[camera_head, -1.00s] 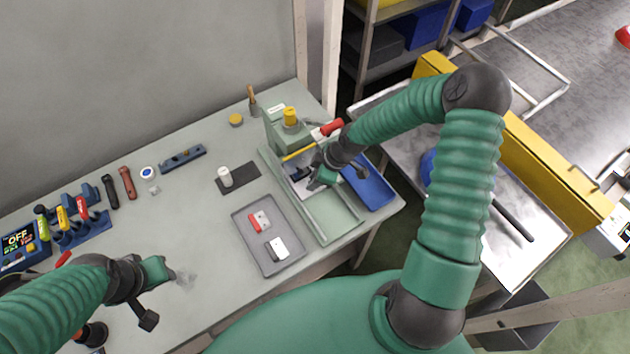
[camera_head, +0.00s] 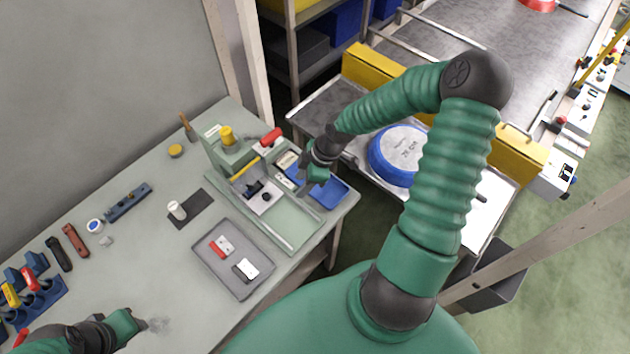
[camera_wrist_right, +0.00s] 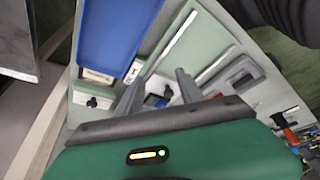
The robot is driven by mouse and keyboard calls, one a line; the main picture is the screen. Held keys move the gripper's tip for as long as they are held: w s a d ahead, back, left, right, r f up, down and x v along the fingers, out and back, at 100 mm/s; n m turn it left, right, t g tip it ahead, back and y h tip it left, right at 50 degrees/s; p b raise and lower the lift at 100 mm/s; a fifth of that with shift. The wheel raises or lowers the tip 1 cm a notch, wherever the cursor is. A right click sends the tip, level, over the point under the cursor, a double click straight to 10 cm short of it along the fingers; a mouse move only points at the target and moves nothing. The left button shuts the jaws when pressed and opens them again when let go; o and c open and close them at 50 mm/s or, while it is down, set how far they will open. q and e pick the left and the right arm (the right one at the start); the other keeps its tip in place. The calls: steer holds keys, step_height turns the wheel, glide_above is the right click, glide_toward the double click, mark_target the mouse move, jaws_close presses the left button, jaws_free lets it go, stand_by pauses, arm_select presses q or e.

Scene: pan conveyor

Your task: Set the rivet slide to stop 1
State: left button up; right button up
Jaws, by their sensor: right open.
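The green rivet station (camera_head: 222,152) stands at the right of the workbench, with a yellow knob (camera_head: 227,135) on top and a red handle (camera_head: 270,137). A pale plate with a small black knob (camera_head: 266,197), which looks like the slide, lies in its frame. I cannot read its stop. My right gripper (camera_head: 312,183) is open and empty, above the station's right edge beside the blue bin (camera_head: 330,193). In the right wrist view its fingers (camera_wrist_right: 158,88) are spread over the station, and a "1" label (camera_wrist_right: 132,72) shows. My left gripper (camera_head: 142,323) is low at left, jaws unclear.
A grey tray (camera_head: 212,270) with small red, white and black parts lies in front of the station. A blue pan (camera_head: 395,155) rests on the metal table beyond the bench. Tools lie along the bench's left side.

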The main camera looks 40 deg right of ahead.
arm_select(q)
steer(key=shift+d, duration=0.15)
arm_select(e)
steer(key=s+d, duration=0.2)
steer(key=d, duration=0.1)
steer(key=shift+s+d, duration=0.15)
steer(key=shift+s, duration=0.15)
arm_select(q)
steer(key=shift+a, duration=0.2)
arm_select(e)
steer(key=shift+a, duration=0.2)
arm_select(q)
steer(key=shift+a+f, duration=0.1)
steer(key=shift+a, duration=0.1)
arm_select(e)
steer(key=s+a+r+m+h, duration=0.1)
steer(key=s+a+r+m, duration=0.1)
steer(key=a+r+m, duration=0.3)
steer(key=s+a+r+m+h, duration=0.2)
steer(key=a+r+m, duration=0.2)
steer(key=a, duration=0.6)
steer(key=shift+a+r+m, duration=0.35)
steer(key=shift+r+m, duration=0.05)
steer(key=shift+r, duration=0.2)
